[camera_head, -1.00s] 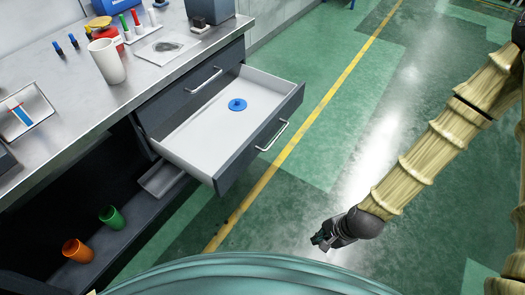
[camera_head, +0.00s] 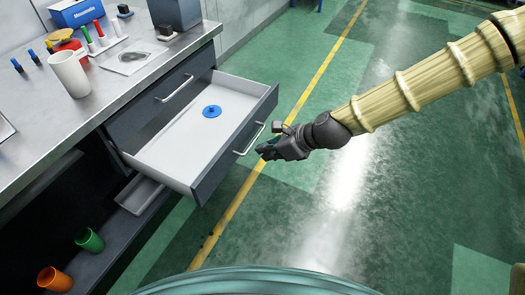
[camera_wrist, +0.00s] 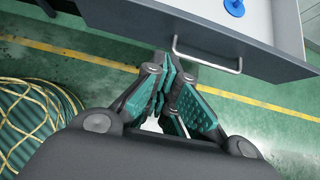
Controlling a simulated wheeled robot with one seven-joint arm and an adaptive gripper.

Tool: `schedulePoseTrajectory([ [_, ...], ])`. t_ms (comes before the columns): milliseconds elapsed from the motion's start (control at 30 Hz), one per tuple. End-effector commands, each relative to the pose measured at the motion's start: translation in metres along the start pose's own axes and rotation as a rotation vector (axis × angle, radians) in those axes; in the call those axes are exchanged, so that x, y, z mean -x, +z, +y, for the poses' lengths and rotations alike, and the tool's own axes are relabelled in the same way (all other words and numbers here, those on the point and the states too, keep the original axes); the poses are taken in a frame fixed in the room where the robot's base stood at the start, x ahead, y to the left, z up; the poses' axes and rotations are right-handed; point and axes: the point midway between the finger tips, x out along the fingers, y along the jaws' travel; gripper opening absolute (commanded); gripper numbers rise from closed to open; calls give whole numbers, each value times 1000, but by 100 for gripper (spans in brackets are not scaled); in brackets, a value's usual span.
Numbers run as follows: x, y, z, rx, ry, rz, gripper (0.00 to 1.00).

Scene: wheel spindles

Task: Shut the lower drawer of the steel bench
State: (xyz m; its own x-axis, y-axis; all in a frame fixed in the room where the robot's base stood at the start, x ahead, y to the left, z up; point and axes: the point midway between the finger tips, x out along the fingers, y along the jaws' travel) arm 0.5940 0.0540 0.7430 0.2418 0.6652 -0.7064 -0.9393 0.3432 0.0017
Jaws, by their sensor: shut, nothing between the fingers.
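The lower drawer (camera_head: 150,160) of the steel bench (camera_head: 112,92) is pulled out, with a pale inside and a dark front. A blue round piece (camera_head: 212,111) lies in it. Its bar handle (camera_head: 249,139) faces my arm. My gripper (camera_head: 264,150) is shut and empty, just in front of the handle in the head view. In the wrist view the gripper (camera_wrist: 172,75) points at the drawer front (camera_wrist: 265,62), with the handle (camera_wrist: 208,62) close ahead. I cannot tell whether the fingertips touch it. The upper drawer (camera_head: 163,96) is shut.
A white cup (camera_head: 70,75), a pen rack (camera_head: 106,43), a blue box (camera_head: 76,13) and a dark grey box (camera_head: 176,12) stand on the bench top. Green (camera_head: 89,240) and orange (camera_head: 55,279) cups sit on the low shelf. The green floor right of the drawer is clear.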

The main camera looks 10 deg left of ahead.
Motion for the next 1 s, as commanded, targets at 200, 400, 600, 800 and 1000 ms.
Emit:
schedulePoseTrajectory([
  [200,-38,-1,1,3,2,2,0],
  [400,-71,-1,1,3,2,2,0],
  [600,-91,11,1,5,1,1,0],
  [800,-103,23,1,4,1,0,0],
  [1000,-108,28,1,2,1,0,0],
])
